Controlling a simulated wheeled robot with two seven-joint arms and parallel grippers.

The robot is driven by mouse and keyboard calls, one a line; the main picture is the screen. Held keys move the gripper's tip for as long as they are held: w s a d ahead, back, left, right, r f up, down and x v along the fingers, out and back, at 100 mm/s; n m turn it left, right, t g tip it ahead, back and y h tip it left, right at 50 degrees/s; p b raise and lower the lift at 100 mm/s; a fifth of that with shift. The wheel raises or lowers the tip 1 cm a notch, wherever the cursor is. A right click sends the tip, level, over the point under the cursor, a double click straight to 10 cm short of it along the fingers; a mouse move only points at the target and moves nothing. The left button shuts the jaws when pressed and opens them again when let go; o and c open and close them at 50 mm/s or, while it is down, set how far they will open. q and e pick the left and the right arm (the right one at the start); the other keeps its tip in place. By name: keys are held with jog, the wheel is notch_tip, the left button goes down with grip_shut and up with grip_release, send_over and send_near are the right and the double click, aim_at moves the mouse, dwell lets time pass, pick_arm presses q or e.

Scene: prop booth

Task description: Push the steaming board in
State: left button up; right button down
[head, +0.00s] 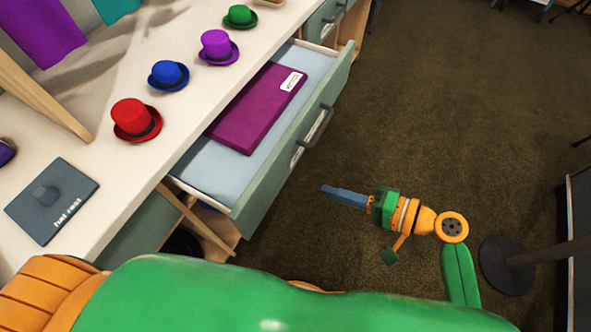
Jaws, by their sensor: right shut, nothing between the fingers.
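A pulled-out, drawer-like unit, which I take to be the steaming board (200,176), sticks out from under the white counter in the head view. It has a light blue surface and a grey-green front (288,150) with a dark bar handle (318,126). A flat purple case (255,112) with a white label lies on the blue surface. My right gripper (328,190) is shut and empty, over the floor to the right of the front and apart from it, its blue fingers pointing left. My left gripper is out of view.
Red (131,117), blue (168,75), purple (216,46) and green (240,16) hats stand on the counter (110,165), beside a dark "hat rest" plate (70,185). A dark round stand base (505,268) is at the right. Brown floor (430,110) lies open.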

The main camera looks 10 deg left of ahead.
aim_at(280, 174)
jog(key=x, duration=0.6)
jog(key=r+x, duration=0.1)
jog(key=x, duration=0.3)
jog(key=shift+w, duration=0.1)
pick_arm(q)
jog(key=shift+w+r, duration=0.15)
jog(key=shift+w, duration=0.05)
pick_arm(e)
jog(key=shift+a, duration=0.15)
